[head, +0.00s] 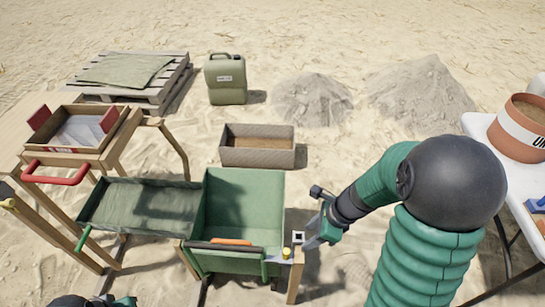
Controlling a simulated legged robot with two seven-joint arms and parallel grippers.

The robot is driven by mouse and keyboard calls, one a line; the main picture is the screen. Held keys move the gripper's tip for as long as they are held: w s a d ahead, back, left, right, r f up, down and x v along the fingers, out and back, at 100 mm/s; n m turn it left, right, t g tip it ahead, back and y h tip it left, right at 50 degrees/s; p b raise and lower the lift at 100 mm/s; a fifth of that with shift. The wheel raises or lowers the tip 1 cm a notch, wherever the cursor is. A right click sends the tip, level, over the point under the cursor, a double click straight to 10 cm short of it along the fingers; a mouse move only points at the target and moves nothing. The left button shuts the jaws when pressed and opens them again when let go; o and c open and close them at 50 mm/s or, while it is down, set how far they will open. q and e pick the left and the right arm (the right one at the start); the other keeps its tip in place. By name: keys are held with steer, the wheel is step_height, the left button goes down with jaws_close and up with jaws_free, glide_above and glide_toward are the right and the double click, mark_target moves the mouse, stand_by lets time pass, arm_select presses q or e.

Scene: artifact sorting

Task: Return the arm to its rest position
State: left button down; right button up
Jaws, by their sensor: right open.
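My right arm comes in from the right, with a green ribbed sleeve and a black rounded joint. Its gripper (313,217) is open, with nothing visible between the fingers. It hangs just right of the green fabric bin (243,200), near that bin's front right wooden post (296,270). Whether it touches the post, I cannot tell. A small dark and green part of my left gripper (100,301) shows at the bottom left edge. Most of it is cut off, so its fingers cannot be made out.
A shallow green tray (135,207) adjoins the bin; an orange item (231,242) lies at the bin's front edge. A wooden stand holds a red-handled box (75,157). Behind are a crate (257,157), a jerrycan (226,80) and a pallet (160,95). A white table (485,128) stands right.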

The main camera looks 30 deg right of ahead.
steer(key=a+r+n+h, duration=0.15)
steer(key=a+n, duration=0.35)
steer(key=n, duration=0.8)
steer(key=a+r+n+h, duration=0.15)
steer(key=a+n, duration=0.35)
steer(key=n, duration=0.8)
step_height(320, 180, up, 15)
steer(key=p, duration=1.5)
steer(key=shift+d+r+n+p, duration=0.2)
steer(key=shift+d+n+p, duration=0.1)
steer(key=shift+p, duration=0.1)
